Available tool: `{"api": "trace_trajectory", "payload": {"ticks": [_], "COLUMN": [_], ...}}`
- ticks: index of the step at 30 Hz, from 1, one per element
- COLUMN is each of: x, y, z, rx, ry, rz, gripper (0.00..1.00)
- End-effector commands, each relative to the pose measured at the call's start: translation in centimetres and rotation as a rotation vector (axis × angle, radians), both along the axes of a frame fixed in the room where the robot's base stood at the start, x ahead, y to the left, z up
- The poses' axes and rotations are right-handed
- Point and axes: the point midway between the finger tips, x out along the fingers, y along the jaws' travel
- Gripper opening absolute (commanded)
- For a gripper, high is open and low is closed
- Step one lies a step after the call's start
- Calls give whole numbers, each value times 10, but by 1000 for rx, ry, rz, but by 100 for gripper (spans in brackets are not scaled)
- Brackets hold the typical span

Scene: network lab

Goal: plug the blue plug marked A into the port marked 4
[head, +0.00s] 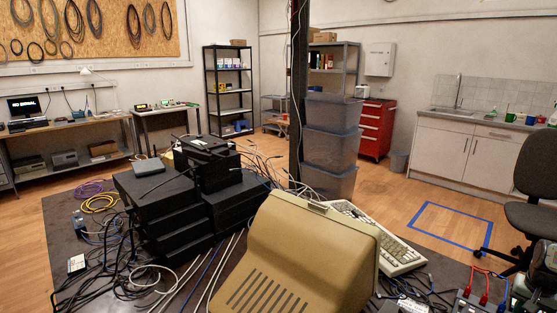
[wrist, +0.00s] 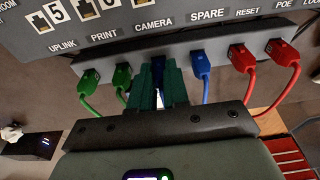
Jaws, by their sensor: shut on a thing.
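In the wrist view my gripper (wrist: 158,82) has its dark green fingers shut on a blue plug (wrist: 158,68), which shows as a narrow strip between them. The plug is at the grey ledge (wrist: 185,55), in line with the other plugs; whether it is still seated there cannot be told. No letter A can be read on it. Above is a dark panel (wrist: 175,17) with numbered ports, including one marked 5 (wrist: 57,12). No port marked 4 can be seen. The head view shows neither my gripper nor the panel.
Two green plugs (wrist: 121,77) sit left of my fingers, close by. Another blue plug (wrist: 202,62) is just to the right, then two red plugs (wrist: 242,58) with hanging cables. The head view shows a cluttered bench with a beige monitor (head: 300,255) and black boxes (head: 160,205).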

Motion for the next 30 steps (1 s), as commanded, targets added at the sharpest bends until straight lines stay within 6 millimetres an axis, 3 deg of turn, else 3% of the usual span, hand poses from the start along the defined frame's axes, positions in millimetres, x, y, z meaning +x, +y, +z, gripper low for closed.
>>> {"api": "trace_trajectory", "payload": {"ticks": [11,30], "x": [0,0], "y": [0,0], "z": [5,30], "rx": [-1,-2], "ry": [-1,0], "rz": [1,1], "gripper": [0,0]}}
